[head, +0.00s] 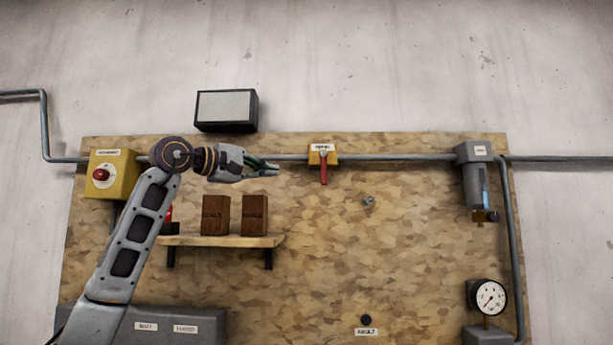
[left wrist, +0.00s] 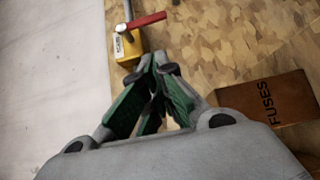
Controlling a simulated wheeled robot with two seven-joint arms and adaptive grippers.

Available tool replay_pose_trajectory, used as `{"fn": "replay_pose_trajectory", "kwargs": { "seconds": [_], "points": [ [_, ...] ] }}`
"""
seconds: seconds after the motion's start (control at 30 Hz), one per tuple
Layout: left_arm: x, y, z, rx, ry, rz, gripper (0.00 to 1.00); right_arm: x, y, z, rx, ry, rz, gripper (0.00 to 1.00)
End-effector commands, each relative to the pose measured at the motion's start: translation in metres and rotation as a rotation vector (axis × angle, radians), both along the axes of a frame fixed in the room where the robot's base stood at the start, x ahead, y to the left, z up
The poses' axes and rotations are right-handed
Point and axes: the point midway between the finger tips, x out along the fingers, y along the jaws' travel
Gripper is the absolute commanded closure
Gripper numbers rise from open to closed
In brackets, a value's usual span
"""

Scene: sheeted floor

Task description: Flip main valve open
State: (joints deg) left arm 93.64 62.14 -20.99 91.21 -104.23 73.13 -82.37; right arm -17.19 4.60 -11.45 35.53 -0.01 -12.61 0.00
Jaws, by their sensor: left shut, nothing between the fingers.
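The main valve is a yellow block (head: 315,155) with a white label on the grey pipe, and its red lever (head: 324,168) hangs straight down across the pipe's line. In the left wrist view the yellow block (left wrist: 124,46) and red lever (left wrist: 143,22) lie just beyond my fingertips. My left gripper (head: 277,169) is in front of the board, left of the lever and apart from it. In the left wrist view its green-padded fingers (left wrist: 153,62) are shut with nothing between them. My right gripper is in neither view.
A shelf (head: 225,241) with brown fuse boxes (head: 255,215) sits below my left gripper. A yellow box with a red button (head: 101,174) is at the left, a grey filter unit (head: 475,180) and gauge (head: 490,297) at the right. The board right of the lever is mostly clear.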

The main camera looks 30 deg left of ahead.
Motion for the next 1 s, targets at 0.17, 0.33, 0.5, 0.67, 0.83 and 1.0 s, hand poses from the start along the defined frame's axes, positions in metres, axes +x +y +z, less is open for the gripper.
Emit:
{"fn": "replay_pose_trajectory", "kwargs": {
  "seconds": [0.17, 0.33, 0.5, 0.67, 0.83, 1.0],
  "points": [
    [-0.005, 0.008, 0.002, 0.011, 0.003, 0.020, 1.00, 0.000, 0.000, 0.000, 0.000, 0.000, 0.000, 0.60],
    [-0.005, 0.008, 0.002, 0.011, 0.003, 0.020, 1.00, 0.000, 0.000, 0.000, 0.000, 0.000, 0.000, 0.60],
    [-0.004, 0.008, 0.002, 0.011, 0.003, 0.019, 1.00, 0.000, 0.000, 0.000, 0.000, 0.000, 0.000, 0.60],
    [0.000, 0.006, 0.003, 0.010, 0.003, 0.018, 1.00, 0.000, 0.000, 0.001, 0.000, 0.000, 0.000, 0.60],
    [0.013, 0.003, 0.003, 0.010, 0.004, 0.019, 1.00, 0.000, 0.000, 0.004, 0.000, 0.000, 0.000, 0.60],
    [0.033, -0.001, 0.003, 0.009, 0.004, 0.018, 1.00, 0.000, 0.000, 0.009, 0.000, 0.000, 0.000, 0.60]
  ]
}}
